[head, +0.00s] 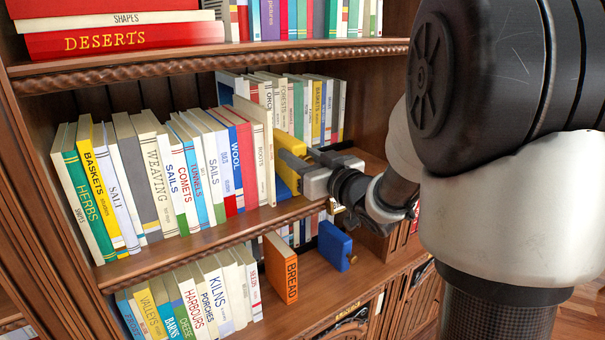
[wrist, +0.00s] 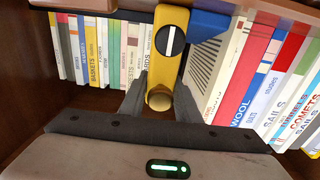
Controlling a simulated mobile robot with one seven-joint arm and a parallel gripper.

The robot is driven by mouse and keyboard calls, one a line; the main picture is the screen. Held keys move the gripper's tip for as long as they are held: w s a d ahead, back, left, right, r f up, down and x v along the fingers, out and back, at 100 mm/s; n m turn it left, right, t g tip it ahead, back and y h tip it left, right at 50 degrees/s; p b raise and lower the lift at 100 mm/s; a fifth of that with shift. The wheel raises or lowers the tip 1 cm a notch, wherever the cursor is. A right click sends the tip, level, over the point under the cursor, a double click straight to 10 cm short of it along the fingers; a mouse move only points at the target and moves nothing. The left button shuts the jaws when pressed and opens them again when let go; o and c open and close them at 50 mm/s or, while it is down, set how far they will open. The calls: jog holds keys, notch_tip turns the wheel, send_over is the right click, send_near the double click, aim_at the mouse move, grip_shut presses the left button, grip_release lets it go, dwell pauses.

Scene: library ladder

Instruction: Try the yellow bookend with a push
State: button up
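The yellow bookend (head: 291,144) stands on the middle shelf at the right end of a row of books, partly hidden by my gripper. My gripper (head: 303,168) reaches in from the right, right at the bookend. In the wrist view the bookend (wrist: 166,60) shows a round dark dial with a pale slot and a rounded end towards me. My gripper's grey fingers (wrist: 160,100) are apart, one on each side of that end. I cannot tell whether they press on it.
Books including WOOL (head: 236,158) stand left of the bookend; more books (head: 318,105) stand behind it. A blue part (wrist: 208,24) is beside the yellow in the wrist view. On the shelf below are an orange BREAD book (head: 281,268) and a blue bookend (head: 335,246).

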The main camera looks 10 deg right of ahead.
aim_at(309, 162)
jog(key=shift+c, duration=1)
jog(key=shift+d, duration=0.2)
jog(key=shift+a+b, duration=0.15)
jog(key=shift+b, duration=0.25)
dwell(0.7)
jog(key=o, duration=0.9)
jog(key=shift+o, duration=0.2)
jog(key=shift+v, duration=4)
